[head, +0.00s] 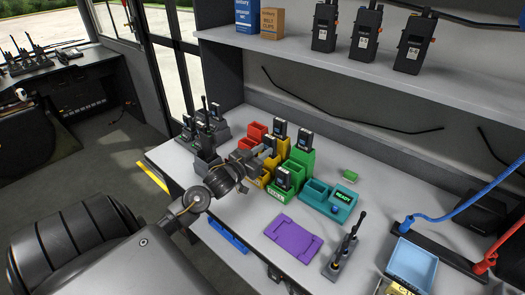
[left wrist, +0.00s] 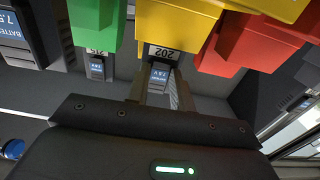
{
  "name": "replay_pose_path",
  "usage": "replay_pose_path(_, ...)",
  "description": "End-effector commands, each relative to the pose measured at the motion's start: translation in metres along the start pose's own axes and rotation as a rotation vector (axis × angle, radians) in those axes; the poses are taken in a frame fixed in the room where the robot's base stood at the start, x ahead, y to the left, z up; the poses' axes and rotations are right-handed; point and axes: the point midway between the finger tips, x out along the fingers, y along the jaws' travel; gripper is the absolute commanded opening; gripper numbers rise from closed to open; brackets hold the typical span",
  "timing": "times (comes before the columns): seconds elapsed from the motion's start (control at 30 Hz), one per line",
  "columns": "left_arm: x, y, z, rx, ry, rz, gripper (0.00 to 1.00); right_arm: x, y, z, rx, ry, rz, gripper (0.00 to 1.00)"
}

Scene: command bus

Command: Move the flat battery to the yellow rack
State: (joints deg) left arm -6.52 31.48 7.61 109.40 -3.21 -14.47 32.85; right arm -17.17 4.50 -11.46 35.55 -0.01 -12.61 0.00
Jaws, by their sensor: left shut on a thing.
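My left gripper (head: 247,163) is at the near left side of the yellow rack (head: 261,181). In the left wrist view the gripper (left wrist: 161,88) is shut on a battery (left wrist: 160,75), dark with a blue label. The battery is right by the yellow rack's face (left wrist: 175,22), under its number plate 202. I cannot tell whether it is seated in a slot or just before it. In the head view the held battery is mostly hidden by the gripper. My right gripper is not in view.
A green rack (head: 303,157) with several batteries stands right of the yellow one, a red rack (head: 254,133) behind left. A teal charger (head: 316,191) reads READY. A shelf (head: 300,47) hangs above.

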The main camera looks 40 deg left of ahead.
Motion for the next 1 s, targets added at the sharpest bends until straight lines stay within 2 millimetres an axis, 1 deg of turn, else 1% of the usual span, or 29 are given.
replay_pose_path(0.87, 0.0001, -0.0001, 0.0055, 0.001, 0.000, 0.000, 0.00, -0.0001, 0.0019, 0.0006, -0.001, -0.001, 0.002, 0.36)
replay_pose_path(0.9, 0.0001, -0.0001, 0.0055, 0.001, 0.000, 0.000, 0.27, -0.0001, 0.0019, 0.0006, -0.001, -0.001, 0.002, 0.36)
replay_pose_path(1.0, 0.0000, -0.0001, 0.0056, 0.001, 0.000, 0.000, 0.40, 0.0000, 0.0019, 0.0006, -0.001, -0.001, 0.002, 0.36)
